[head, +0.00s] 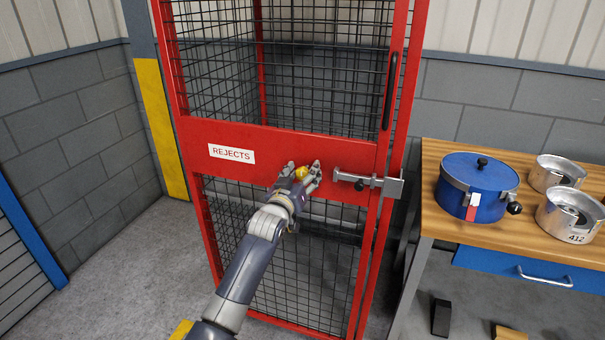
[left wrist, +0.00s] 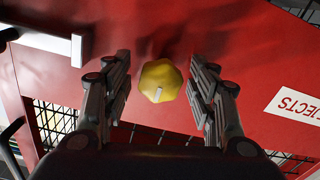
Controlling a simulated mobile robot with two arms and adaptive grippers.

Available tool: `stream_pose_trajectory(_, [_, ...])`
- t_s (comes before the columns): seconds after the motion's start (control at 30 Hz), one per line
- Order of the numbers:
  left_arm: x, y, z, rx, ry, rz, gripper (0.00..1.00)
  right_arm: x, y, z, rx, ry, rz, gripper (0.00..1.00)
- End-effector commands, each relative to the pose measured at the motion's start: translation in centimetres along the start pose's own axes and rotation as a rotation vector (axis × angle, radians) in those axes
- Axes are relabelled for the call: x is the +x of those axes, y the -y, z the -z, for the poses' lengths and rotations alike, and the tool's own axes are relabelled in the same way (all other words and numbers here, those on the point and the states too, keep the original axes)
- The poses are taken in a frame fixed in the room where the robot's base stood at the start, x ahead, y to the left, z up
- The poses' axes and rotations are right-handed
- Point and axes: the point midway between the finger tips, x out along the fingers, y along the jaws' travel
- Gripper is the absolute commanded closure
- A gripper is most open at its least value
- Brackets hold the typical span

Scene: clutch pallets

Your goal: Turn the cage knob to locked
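The yellow cage knob (head: 301,172) sits on the red middle panel (head: 268,142) of the cage door, right of the REJECTS label (head: 231,153). In the left wrist view the knob (left wrist: 160,81) is a lobed yellow disc with a short pale mark near its lower edge. My left gripper (head: 303,166) is at the panel with its fingers spread on both sides of the knob. In the left wrist view a gap shows between the knob and each finger (left wrist: 160,85). My right gripper is not in view.
A grey sliding bolt (head: 358,181) is on the door just right of my left gripper. A wooden-topped bench (head: 440,215) stands at the right, with a blue pot (head: 468,190) and metal housings (head: 570,212) on it. Bare floor (head: 130,255) lies to the left.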

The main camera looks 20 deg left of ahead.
Motion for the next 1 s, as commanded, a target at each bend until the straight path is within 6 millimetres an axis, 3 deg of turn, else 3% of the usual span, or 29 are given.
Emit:
stream_pose_trajectory(0.03, [0.0, 0.0, 0.0, 0.000, 0.000, 0.000, 0.60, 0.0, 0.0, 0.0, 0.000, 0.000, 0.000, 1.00])
stream_pose_trajectory(0.17, [0.0, 0.0, 0.0, 0.000, 0.001, 0.000, 0.90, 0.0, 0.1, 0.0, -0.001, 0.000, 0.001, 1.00])
stream_pose_trajectory(0.2, [0.0, 0.0, 0.0, 0.000, 0.001, 0.000, 0.92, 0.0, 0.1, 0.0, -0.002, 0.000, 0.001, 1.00])
stream_pose_trajectory(0.63, [0.0, 0.0, 0.1, 0.070, 0.000, 0.001, 0.92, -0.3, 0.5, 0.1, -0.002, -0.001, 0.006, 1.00])
stream_pose_trajectory(1.0, [0.0, -0.1, 0.1, 0.359, 0.002, 0.000, 0.92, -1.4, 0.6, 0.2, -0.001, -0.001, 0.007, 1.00])
